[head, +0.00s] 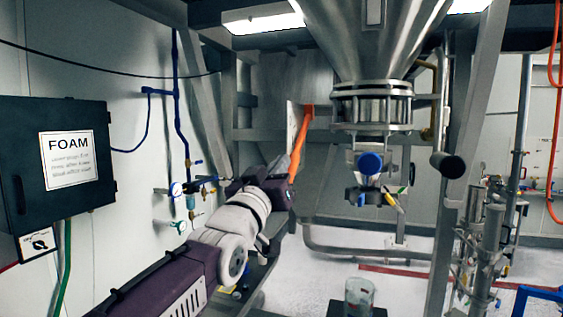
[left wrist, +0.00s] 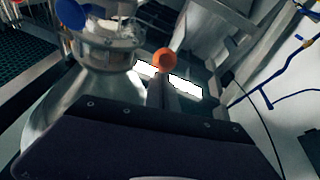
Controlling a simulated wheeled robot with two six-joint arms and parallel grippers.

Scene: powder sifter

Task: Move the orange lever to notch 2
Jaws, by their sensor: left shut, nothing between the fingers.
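The orange lever (head: 298,148) is in the middle of the head view, beside a pale upright plate (head: 292,122). It slants, with its upper end to the right and its lower end near my left gripper (head: 288,186). In the left wrist view a round orange knob (left wrist: 164,57) shows just beyond the tips of my left gripper (left wrist: 158,80). That gripper is shut and empty. I cannot tell whether it touches the lever. No notch numbers are readable. My right gripper is in neither view.
A steel hopper (head: 375,40) with a blue-capped valve (head: 369,163) hangs right of the lever. A glass beaker (head: 359,292) stands below. A black FOAM box (head: 60,190) and blue pipes (head: 177,95) are on the left wall. Steel frame posts flank the lever.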

